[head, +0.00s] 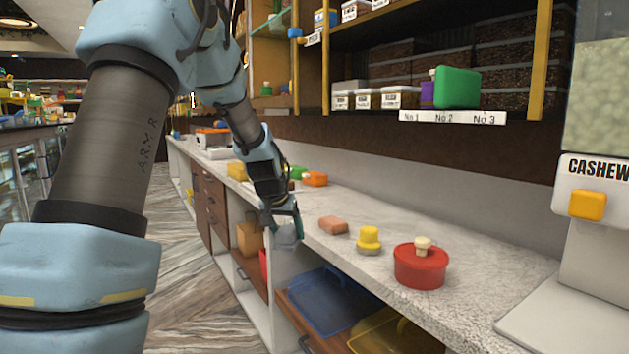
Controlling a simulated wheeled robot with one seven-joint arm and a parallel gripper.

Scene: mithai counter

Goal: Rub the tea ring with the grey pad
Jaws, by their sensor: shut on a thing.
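My gripper (284,221) is at the front edge of the pale stone counter, pointing down, left of a pinkish-brown block. It is shut on the grey pad (288,237), which shows as a small light grey piece under the fingers. I cannot tell whether the pad touches the counter top. I cannot make out the tea ring in this view; my gripper and arm hide part of the counter.
On the counter (465,305) stand the block (333,225), a yellow knobbed weight (368,240) and a red lidded pot (420,265). Orange (315,179) and green things lie behind my gripper. A dispenser (590,260) stands at right. Open shelves below hold blue (330,300) and yellow trays.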

